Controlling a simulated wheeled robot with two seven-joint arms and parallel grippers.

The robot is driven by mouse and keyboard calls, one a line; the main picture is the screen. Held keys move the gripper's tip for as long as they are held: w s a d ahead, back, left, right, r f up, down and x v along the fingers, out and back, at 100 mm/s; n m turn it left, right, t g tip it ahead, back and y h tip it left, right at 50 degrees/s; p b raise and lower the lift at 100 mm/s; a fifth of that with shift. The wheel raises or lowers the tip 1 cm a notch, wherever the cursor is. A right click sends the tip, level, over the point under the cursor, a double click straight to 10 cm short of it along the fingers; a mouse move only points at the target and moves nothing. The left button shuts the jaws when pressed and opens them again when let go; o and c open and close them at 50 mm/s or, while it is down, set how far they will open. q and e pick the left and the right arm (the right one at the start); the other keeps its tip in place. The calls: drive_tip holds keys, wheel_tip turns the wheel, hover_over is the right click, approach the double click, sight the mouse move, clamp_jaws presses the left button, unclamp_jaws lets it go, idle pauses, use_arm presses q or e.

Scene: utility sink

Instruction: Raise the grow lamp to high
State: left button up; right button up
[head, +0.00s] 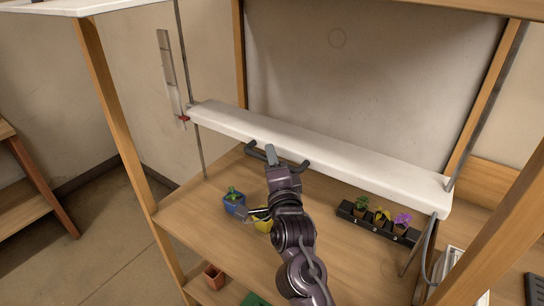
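The grow lamp (330,152) is a long white bar hung across the wooden shelf frame, sloping down to the right in the picture. A dark handle (304,164) sticks out from its front edge. My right gripper (271,154) is at the middle of this handle, with one grey finger over it. The other finger is hidden, so its grip is unclear. A pale strip scale (167,62) is on the left behind the frame. A red pointer (183,118) at the lamp's left end is near the scale's bottom. My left gripper is out of view.
Wooden posts (112,110) flank the lamp.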

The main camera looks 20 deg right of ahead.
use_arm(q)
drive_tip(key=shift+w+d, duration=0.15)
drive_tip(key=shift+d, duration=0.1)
use_arm(e)
drive_tip(key=shift+w, duration=0.2)
drive_tip(key=shift+c, duration=0.2)
clamp_jaws()
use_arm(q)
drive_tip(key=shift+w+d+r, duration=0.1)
use_arm(e)
drive_tip(key=shift+r, duration=0.1)
